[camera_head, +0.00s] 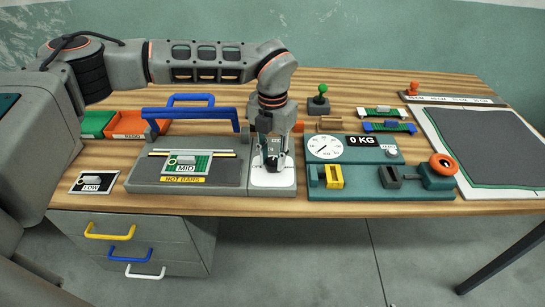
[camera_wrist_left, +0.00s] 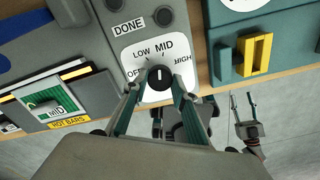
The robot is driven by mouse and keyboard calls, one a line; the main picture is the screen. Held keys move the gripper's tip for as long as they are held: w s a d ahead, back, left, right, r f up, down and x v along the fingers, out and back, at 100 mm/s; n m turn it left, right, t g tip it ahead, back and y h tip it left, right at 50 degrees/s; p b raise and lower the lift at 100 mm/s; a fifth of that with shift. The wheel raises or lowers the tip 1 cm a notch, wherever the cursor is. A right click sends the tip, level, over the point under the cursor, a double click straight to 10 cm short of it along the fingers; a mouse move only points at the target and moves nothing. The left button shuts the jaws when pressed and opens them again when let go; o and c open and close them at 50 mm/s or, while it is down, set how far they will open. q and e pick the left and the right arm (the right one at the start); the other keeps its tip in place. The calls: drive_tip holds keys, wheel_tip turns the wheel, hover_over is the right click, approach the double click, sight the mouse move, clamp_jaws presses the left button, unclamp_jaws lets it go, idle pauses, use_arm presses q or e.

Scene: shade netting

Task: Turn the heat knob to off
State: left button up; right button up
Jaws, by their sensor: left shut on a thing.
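The heat knob (camera_wrist_left: 160,77) is a round black knob with a white mark, on a white plate (camera_wrist_left: 151,55) lettered OFF, LOW, MID and HIGH. In the left wrist view its mark points up, roughly at MID. My left gripper (camera_wrist_left: 157,88) is shut on the knob, one finger on each side.
The heat-sealing unit (camera_head: 165,190) with its blue handle (camera_head: 190,114) stands left of my gripper. A teal scale unit (camera_head: 385,180) with a dial is close on the right. A DONE label (camera_wrist_left: 128,27) and dark buttons lie beyond the knob.

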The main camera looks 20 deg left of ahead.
sight(273, 161)
use_arm(q)
drive_tip(key=n, duration=0.4)
drive_tip(key=shift+n, duration=0.3)
drive_tip(key=n+b, duration=0.1)
drive_tip(key=n, duration=0.8)
drive_tip(key=shift+w, duration=0.1)
drive_tip(key=shift+r+n, duration=0.1)
drive_tip(key=shift+n, duration=1.8)
drive_tip(key=o, duration=1.1)
wheel_tip(273, 161, up, 12)
